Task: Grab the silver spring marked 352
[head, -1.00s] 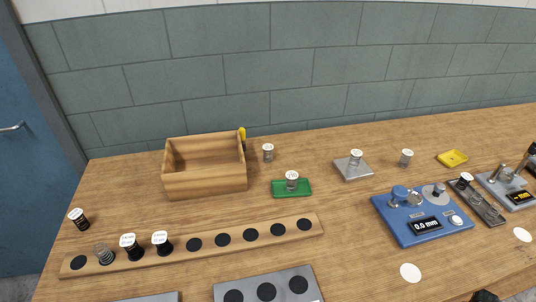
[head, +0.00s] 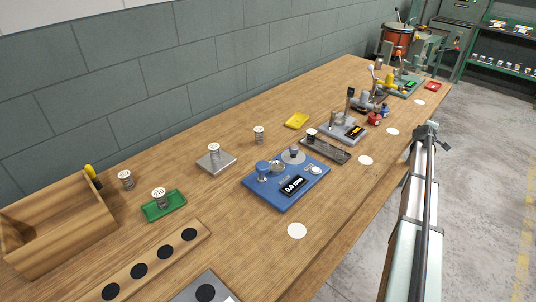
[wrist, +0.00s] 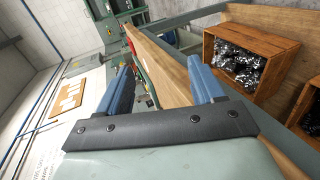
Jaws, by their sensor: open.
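Several silver springs with white round caps stand on the bench in the head view: one on the green tray (head: 176,201), one spring (head: 126,180) beside the wooden box, one on the grey metal plate (head: 228,164), and one spring (head: 259,136) behind the blue gauge. The cap marks are too small to read surely, so I cannot tell which is 352. My gripper (wrist: 161,82) is open in the wrist view, with nothing between its blue fingers. My arm is at the right, beyond the bench's front edge, away from these springs.
The blue gauge (head: 296,203) reads 0.0 mm. More devices stand farther along. The wrist view shows a crate (wrist: 275,45) of dark metallic pieces.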

